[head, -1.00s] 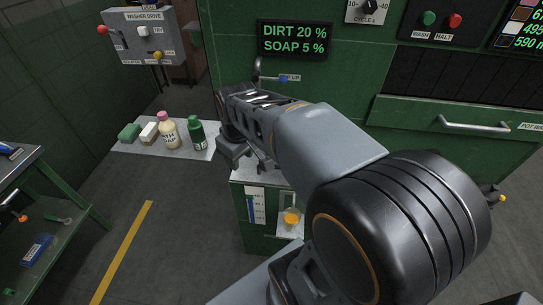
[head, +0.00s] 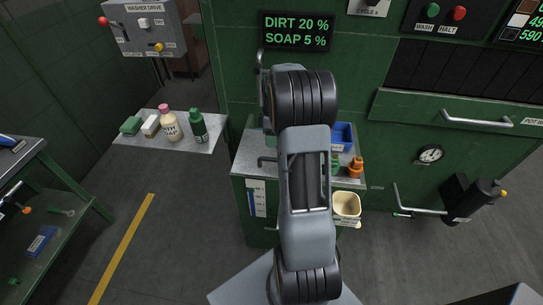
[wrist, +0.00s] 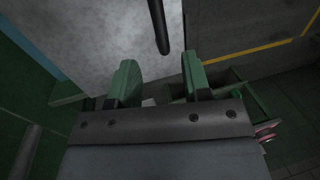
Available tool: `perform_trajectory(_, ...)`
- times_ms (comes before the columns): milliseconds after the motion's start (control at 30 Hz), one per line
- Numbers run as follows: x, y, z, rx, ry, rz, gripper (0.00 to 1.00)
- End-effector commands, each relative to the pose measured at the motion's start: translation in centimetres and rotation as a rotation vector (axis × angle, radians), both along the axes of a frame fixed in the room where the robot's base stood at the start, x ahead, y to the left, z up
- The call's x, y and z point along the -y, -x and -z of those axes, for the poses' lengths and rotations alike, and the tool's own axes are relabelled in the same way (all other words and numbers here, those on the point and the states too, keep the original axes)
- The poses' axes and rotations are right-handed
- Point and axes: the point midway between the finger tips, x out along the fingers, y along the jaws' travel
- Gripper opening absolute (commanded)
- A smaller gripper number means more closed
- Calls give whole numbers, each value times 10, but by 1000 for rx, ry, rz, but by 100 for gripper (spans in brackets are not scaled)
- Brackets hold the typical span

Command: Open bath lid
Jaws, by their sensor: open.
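A grey metal top, which looks like the bath lid (head: 247,160), covers the left part of the green cabinet below the dirt and soap display. A bent dark bar, apparently its handle (head: 266,161), shows just left of my arm. In the wrist view a pale grey surface (wrist: 100,35) fills the upper left, with a dark bar (wrist: 159,25) over it. My gripper (wrist: 160,75) is open and empty, its two green fingers apart. The bar's lower end lies between and beyond the fingertips, not visibly touched. In the head view my arm hides the gripper and much of the top.
A blue bin (head: 342,135), an orange item (head: 355,167) and a cream container (head: 346,206) are right of my arm. A side shelf (head: 190,143) at left holds bottles and blocks. A drawer handle (head: 477,119) juts out at right. The floor between is clear.

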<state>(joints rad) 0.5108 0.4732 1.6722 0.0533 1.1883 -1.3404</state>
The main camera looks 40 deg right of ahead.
Motion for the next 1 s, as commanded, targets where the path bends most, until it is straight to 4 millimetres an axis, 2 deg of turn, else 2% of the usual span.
perform_trajectory(200, -6, 6, 39, -2, -1, 0, 44)
perform_trajectory(433, -10, 9, 67, 0, 0, 0, 44)
perform_trajectory(600, -11, 11, 76, 1, 1, 0, 44)
perform_trajectory(933, -11, 11, 78, 1, 1, 0, 44)
perform_trajectory(1000, -11, 11, 78, 1, 1, 0, 39)
